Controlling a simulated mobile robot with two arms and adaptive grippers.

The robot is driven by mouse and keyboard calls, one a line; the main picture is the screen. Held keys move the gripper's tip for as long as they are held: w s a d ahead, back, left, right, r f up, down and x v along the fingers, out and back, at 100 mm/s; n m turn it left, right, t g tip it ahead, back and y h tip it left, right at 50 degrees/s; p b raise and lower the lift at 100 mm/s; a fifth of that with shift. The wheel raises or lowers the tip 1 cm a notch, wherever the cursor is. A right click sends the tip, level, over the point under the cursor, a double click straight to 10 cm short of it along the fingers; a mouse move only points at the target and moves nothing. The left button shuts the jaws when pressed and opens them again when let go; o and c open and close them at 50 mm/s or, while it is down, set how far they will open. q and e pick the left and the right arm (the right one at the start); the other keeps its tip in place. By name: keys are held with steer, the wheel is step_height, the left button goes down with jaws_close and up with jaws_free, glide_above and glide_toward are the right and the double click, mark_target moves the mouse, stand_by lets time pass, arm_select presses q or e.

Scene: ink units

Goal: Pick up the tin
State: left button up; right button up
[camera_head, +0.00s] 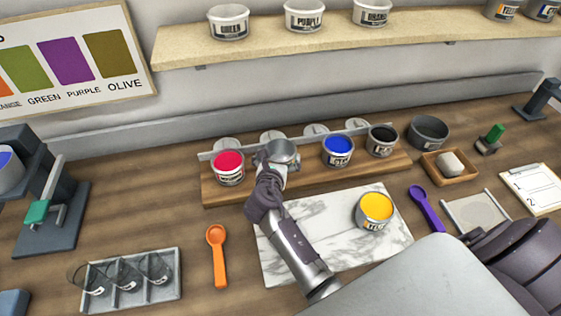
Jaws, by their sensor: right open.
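A tin of yellow ink (375,212) stands upright on the white marble slab (335,225). On the wooden rack (300,183) stand a magenta tin (229,169), a blue tin (337,152) and a black tin (381,141). My right gripper (262,159) is open over the rack, between the magenta and blue tins and apart from the yellow one. Its fingers are small and partly hidden by my wrist, and I see nothing held. My wrist also covers part of the rack. My left gripper is out of view.
An orange spoon (217,258) lies left of the slab, a purple spoon (425,207) right of it. A grey tray of glasses (132,280) is at the lower left. A grey bowl (428,132) and a wooden soap dish (449,166) are at the right. A shelf (330,38) overhangs the back.

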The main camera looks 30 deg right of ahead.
mark_target(282, 144)
steer(key=b+x, duration=0.1)
steer(key=x, duration=0.2)
steer(key=shift+s+f, duration=0.1)
steer(key=shift+w+d, duration=0.2)
steer(key=shift+w, duration=0.15)
steer(key=shift+s, duration=0.1)
steer(key=shift+c, duration=0.3)
steer(key=c, duration=1.1)
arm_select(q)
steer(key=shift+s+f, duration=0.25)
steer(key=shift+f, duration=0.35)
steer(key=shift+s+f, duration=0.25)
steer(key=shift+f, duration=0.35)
arm_select(e)
steer(key=shift+c, duration=0.9)
